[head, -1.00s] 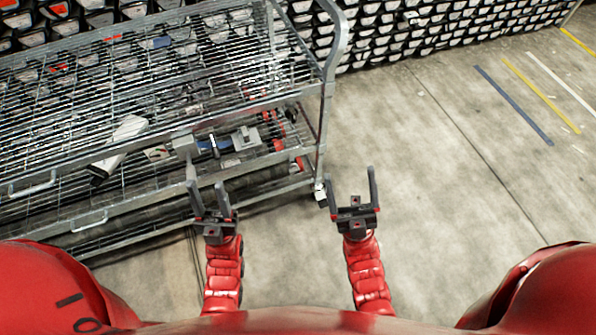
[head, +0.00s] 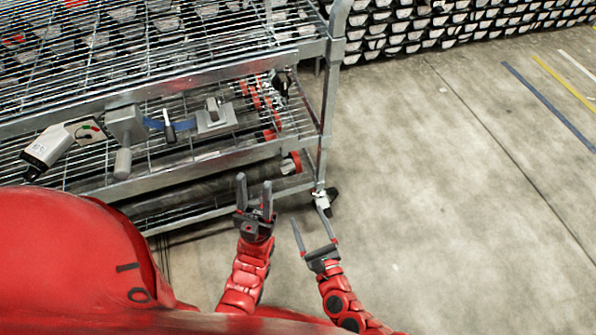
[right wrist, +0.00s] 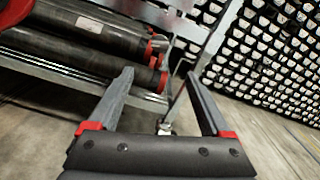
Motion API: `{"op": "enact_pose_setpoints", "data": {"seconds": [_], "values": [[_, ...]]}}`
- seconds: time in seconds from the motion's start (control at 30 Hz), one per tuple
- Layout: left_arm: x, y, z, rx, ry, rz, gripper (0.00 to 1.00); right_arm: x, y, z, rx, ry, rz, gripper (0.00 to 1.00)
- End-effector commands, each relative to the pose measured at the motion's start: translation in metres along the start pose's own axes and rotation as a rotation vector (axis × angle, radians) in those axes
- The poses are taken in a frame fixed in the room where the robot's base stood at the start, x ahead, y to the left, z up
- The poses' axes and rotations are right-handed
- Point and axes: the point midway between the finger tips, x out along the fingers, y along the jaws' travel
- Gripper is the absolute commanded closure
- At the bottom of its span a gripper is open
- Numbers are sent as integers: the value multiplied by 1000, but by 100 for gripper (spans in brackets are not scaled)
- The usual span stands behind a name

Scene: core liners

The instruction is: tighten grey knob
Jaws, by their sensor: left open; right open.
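A grey device sits on the cart's middle level at the left of the head view. It has a boxy grey block (head: 126,125) with a stubby grey cylindrical knob (head: 122,162) hanging at its front, a blue bar (head: 154,124) and a grey clamp-like block (head: 215,117). My left gripper (head: 254,186) is open and empty, in front of the cart and right of the knob, apart from it. My right gripper (head: 309,218) is open and empty over the floor by the cart's right corner. The right wrist view shows its spread fingers (right wrist: 159,82).
The wire-shelf metal cart (head: 232,152) fills the left. A white and black handheld tool (head: 50,147) lies left of the device. Dark tubes with red ends (right wrist: 95,45) lie on the cart's lower part. The floor (head: 440,200) to the right is clear.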

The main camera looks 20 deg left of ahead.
Motion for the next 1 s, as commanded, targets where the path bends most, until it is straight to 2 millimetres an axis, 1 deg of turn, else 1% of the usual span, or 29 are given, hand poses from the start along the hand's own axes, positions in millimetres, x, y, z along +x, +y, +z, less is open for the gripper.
{"op": "enact_pose_setpoints", "data": {"seconds": [0.07,0.17,0.27,0.3,0.47,0.6,0.7,0.9,1.0], "values": [[-1,0,0,0,0,0,55,6,0,3,-10,-10,-4,18],[-1,0,0,0,0,0,55,21,-1,3,-8,-9,-6,18],[-3,0,0,0,0,0,55,41,-1,2,-7,-8,-9,18],[-5,0,1,0,0,0,55,51,0,3,-5,-10,-7,18],[-11,0,2,0,0,0,55,89,-1,2,-3,-8,-8,18],[-19,1,3,0,0,0,55,121,-2,0,-3,-5,-9,18],[-25,1,4,0,0,0,55,140,0,1,-2,-7,-4,18],[-32,2,5,1,3,4,55,165,-1,1,-4,-5,-5,18],[-33,2,5,2,4,5,55,171,0,2,-3,-5,-3,18]]}}
